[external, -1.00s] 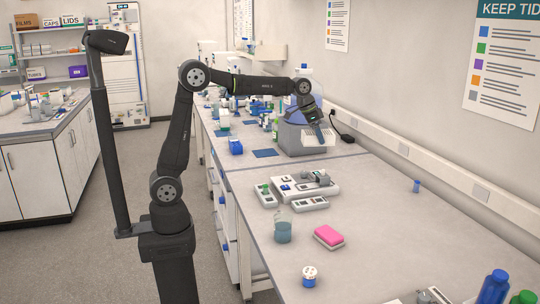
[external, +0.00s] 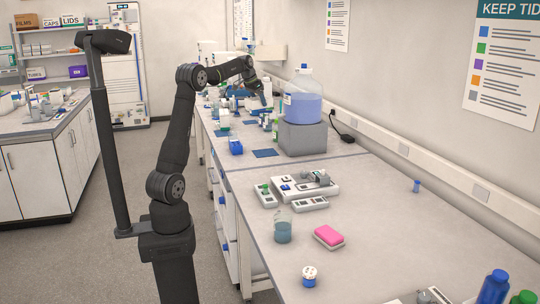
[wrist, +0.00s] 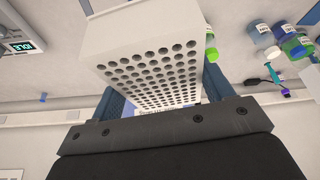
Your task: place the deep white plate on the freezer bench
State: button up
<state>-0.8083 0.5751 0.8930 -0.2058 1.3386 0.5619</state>
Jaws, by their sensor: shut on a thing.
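My gripper (wrist: 160,95) is shut on the deep white plate (wrist: 150,72), with one blue finger on each side of it. The plate is a thick white block with rows of round wells, and it fills the middle of the wrist view. In the external view my gripper (external: 265,98) is over the far part of the long bench (external: 375,200), behind and left of the big bottle. The plate is hard to make out there. I cannot tell which surface is the freezer bench.
A big bottle of blue liquid (external: 303,100) stands on a grey block (external: 303,137). Bottles with coloured caps (wrist: 297,45) and an instrument with an IDLE screen (wrist: 22,47) show in the wrist view. A blue mat (external: 265,153) lies on the bench. The near right of the bench has free room.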

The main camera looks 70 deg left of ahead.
jog(key=s+a+f+n, duration=0.1)
jog(key=s+a+f, duration=0.2)
jog(key=a, duration=0.7)
jog(key=shift+y, duration=0.3)
jog(key=x, duration=1.2)
jog(key=s+x, duration=0.1)
jog(key=x, duration=0.5)
jog(key=shift+w+a+f, duration=0.15)
jog(key=shift+a+f, duration=0.1)
jog(key=shift+f, duration=2.95)
jog(key=shift+f, duration=0.15)
jog(key=o, duration=1)
